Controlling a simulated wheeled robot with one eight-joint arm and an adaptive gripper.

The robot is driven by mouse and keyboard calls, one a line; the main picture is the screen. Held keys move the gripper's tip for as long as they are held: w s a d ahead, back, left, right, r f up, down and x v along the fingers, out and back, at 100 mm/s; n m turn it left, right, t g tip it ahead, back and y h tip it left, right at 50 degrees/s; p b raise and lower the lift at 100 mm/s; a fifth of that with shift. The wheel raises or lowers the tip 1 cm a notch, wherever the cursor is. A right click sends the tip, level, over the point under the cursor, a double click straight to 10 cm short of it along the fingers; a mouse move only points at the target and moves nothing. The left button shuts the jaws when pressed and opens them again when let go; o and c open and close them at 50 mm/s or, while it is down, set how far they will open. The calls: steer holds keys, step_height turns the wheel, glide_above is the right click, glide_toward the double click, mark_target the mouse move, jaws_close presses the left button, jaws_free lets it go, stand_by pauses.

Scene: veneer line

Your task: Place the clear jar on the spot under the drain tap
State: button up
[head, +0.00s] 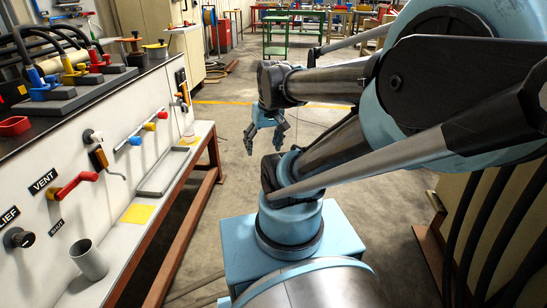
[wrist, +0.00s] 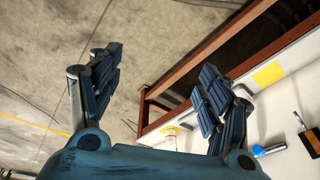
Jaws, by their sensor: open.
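The clear jar (head: 188,135) stands small and faint at the far end of the white ledge along the panel. It also shows in the wrist view (wrist: 170,141), at a yellow patch and partly cut off by my gripper's body. A bare yellow square (head: 138,213) lies on the ledge nearer to me; a yellow square also shows in the wrist view (wrist: 268,75). A tap with a brown handle and bent spout (head: 98,158) sticks out of the panel; I cannot tell if it is the drain tap. My gripper (head: 264,147) is open and empty, over the floor right of the ledge.
A grey tray (head: 162,173) and a grey cup (head: 89,260) occupy the ledge. A red-handled valve (head: 75,184) and a blue handle (head: 135,140) jut over it. A brown frame (head: 195,205) carries the ledge. The floor to its right is clear.

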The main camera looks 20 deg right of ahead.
steer(key=shift+m+h, duration=0.5)
steer(key=shift+m, duration=0.1)
steer(key=s+d+f, duration=0.1)
steer(key=s, duration=0.2)
steer(key=s+d+f, duration=0.1)
steer(key=shift+s+d+f, duration=0.3)
steer(key=shift+d, duration=0.05)
steer(key=shift+w+f, duration=0.2)
steer(key=shift+w, duration=0.3)
